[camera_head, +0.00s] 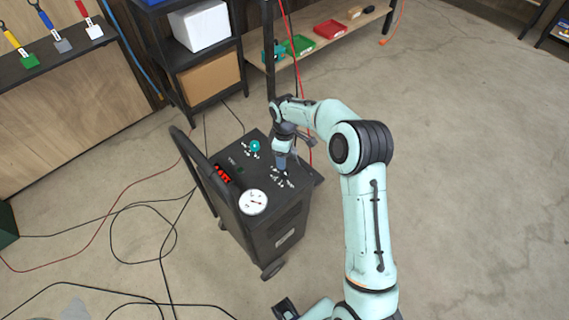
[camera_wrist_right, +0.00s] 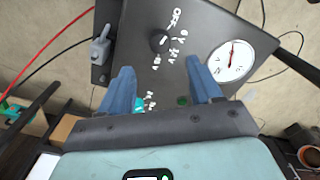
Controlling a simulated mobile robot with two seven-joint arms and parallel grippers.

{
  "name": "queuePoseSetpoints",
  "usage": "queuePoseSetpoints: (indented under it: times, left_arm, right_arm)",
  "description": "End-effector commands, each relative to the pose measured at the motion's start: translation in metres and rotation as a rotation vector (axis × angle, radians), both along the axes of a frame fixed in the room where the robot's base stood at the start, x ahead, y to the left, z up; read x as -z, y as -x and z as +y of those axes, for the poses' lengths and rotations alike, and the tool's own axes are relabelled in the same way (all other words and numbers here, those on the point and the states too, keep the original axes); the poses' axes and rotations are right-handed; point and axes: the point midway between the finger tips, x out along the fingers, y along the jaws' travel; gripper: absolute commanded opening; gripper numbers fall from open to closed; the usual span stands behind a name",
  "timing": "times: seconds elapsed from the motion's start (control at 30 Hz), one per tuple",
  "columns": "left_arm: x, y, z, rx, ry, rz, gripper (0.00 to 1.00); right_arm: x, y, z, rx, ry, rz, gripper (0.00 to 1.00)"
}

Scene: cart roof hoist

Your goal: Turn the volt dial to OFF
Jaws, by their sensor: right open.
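The volt dial (camera_wrist_right: 158,41) is a small black round knob on the dark top panel of the cart, with white labels including OFF around it. I cannot tell which label it points to. My right gripper (camera_wrist_right: 159,70) is open, its two blue fingers apart, with the dial beyond the fingertips and nothing between them. In the head view my right gripper (camera_head: 282,165) points down over the dial's end of the panel and hides the dial.
The cart (camera_head: 285,228) also carries a white gauge (camera_head: 253,202), a teal knob (camera_head: 255,145) and a dark handle frame. A grey clamp (camera_wrist_right: 100,47) sits at the panel's side. Cables lie on the floor left. A shelf (camera_head: 212,78) stands behind; floor at right is clear.

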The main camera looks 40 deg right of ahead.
Motion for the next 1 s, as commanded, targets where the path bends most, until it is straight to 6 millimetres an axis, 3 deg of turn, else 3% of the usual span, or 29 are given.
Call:
queuePoseSetpoints:
  times: [0.1,0.3,1.0]
  left_arm:
    - [-0.002,-0.001,0.000,0.000,0.000,-0.001,0.43]
    - [-0.003,-0.002,0.000,0.000,0.000,-0.002,0.43]
    - [-0.003,-0.002,0.000,0.000,0.000,-0.002,0.43]
  right_arm:
    - [-0.024,-0.001,0.000,-0.001,0.001,-0.003,0.64]
    - [-0.042,0.000,0.000,0.000,0.001,-0.001,0.64]
    - [-0.044,0.000,0.000,0.000,0.001,0.001,0.64]
